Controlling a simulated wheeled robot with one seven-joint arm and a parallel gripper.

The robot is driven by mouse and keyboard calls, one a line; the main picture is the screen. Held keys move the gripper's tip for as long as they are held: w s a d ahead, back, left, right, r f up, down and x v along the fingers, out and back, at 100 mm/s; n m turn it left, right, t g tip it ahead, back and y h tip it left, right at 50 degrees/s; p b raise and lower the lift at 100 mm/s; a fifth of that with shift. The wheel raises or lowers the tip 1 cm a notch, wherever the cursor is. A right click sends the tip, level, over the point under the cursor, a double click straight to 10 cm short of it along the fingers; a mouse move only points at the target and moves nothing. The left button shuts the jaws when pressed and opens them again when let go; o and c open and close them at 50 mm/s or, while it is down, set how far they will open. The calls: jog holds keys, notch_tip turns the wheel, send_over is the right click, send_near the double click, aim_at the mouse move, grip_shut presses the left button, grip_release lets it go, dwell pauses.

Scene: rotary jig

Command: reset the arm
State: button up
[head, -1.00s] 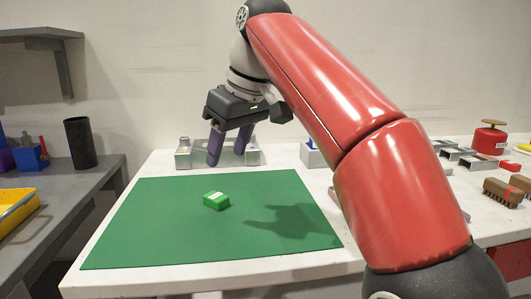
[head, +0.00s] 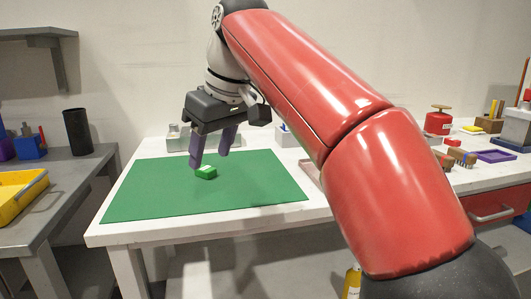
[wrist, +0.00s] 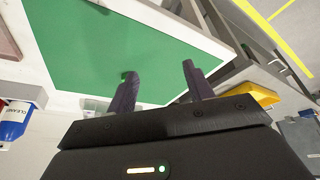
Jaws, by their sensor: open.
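My red arm (head: 300,80) reaches from the lower right up and over the worktable. My gripper (head: 210,158) hangs from it, pointing down above the green mat (head: 265,185). Its purple fingers are apart with nothing held between them. They also show apart in the wrist view (wrist: 159,69), over the mat. A small green block (head: 206,172) with a pale top mark lies on the mat. In the head view it appears just below the fingers; the gap between them is hard to judge.
Behind the gripper stands a grey fixture (head: 178,140). A red canister (head: 438,122), brown brushes (head: 462,157) and a purple tray (head: 496,156) stand at the right. A side bench with a yellow bin (head: 20,200) and a black cylinder (head: 78,132) is at the left.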

jog(key=s+d+f+m+t+h, duration=0.1)
jog(key=s+d+f+m, duration=0.3)
jog(key=d+f, duration=0.4)
jog(key=s+d+f+m+t+h, duration=0.1)
jog(key=s+d+f+m, duration=0.3)
jog(key=s+d+f, duration=0.3)
jog(key=d+f, duration=0.2)
jog(key=d, duration=0.3)
jog(key=shift+s+f+h, duration=0.15)
jog(key=shift+f+h, duration=0.1)
jog(key=shift+h, duration=0.15)
jog(key=s+d+f+m, duration=0.1)
jog(key=s+f, duration=0.1)
jog(key=f, duration=0.1)
jog(key=s+d+f+m, duration=0.1)
jog(key=s+d+f, duration=0.1)
jog(key=f, duration=0.1)
jog(key=s+d+f, duration=0.1)
jog(key=s+f, duration=0.1)
jog(key=f, duration=0.1)
jog(key=shift+d+f+m+t+h, duration=0.25)
jog(key=shift+f+m+t+h, duration=0.05)
jog(key=shift+f+m+t, duration=0.1)
jog(key=shift+c, duration=0.2)
